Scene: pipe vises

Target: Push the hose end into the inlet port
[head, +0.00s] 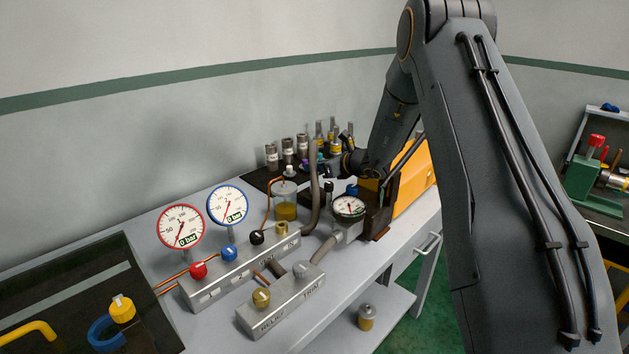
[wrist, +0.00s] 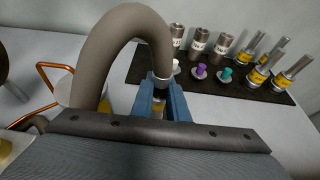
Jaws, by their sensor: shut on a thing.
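A thick grey-brown hose (wrist: 125,22) arches up in the wrist view and comes down between the two blue fingers of my gripper (wrist: 160,102). The fingers are shut on the hose end, where a pale metal collar (wrist: 161,82) shows just above them. A little yellow shows between the fingers, too small to identify. In the head view the hose (head: 314,180) rises behind the valve blocks, close to the end of my arm. My gripper is not clearly visible there. I cannot pick out the inlet port with certainty; the tip of the hose end is hidden by the fingers.
A black mat (wrist: 140,70) with several metal fittings lies beyond the fingers. A jar of amber fluid (head: 286,207), copper pipes, a valve manifold (head: 240,268) and a small gauge (head: 348,207) crowd the grey bench. An orange case (head: 414,178) stands beyond my arm.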

